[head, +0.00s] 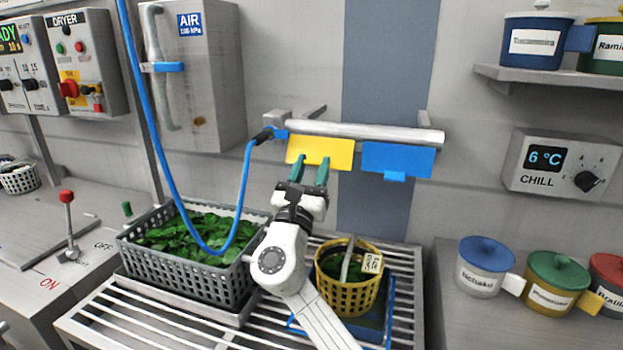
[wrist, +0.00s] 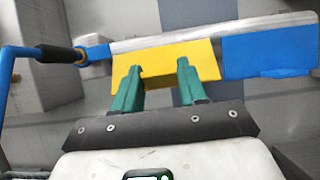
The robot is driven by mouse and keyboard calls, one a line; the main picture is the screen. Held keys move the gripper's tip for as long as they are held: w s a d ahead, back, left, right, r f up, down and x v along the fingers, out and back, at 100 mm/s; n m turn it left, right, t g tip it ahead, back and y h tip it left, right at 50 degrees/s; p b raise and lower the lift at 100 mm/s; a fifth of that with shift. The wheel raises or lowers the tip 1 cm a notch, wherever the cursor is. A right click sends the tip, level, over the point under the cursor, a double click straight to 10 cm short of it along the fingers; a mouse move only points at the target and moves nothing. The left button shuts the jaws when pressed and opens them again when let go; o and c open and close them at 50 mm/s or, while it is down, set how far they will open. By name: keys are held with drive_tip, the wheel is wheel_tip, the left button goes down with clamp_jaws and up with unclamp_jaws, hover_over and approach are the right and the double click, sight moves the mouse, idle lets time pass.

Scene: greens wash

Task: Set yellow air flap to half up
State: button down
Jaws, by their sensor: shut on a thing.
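The yellow air flap (head: 320,149) hangs from the front of a grey air bar (head: 365,132) on the back wall, left of the blue flap (head: 398,158). My gripper (head: 310,168) reaches up to its lower edge, with a green finger on each side of its lower middle. In the wrist view, the yellow flap (wrist: 165,62) spans both fingertips (wrist: 158,74), with yellow between them; I take this as its tab, partly hidden. My gripper is shut on it. The flap's exact tilt is hard to tell.
A blue hose (head: 245,180) runs to the bar's left end and loops over a grey crate (head: 190,275) of greens. A shelf (head: 545,76) and chill box (head: 560,165) are at right.

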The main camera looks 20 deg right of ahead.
idle(0.4)
drive_tip(key=c, duration=0.6)
unclamp_jaws()
drive_tip(key=v, duration=1.1)
drive_tip(key=shift+b, duration=0.45)
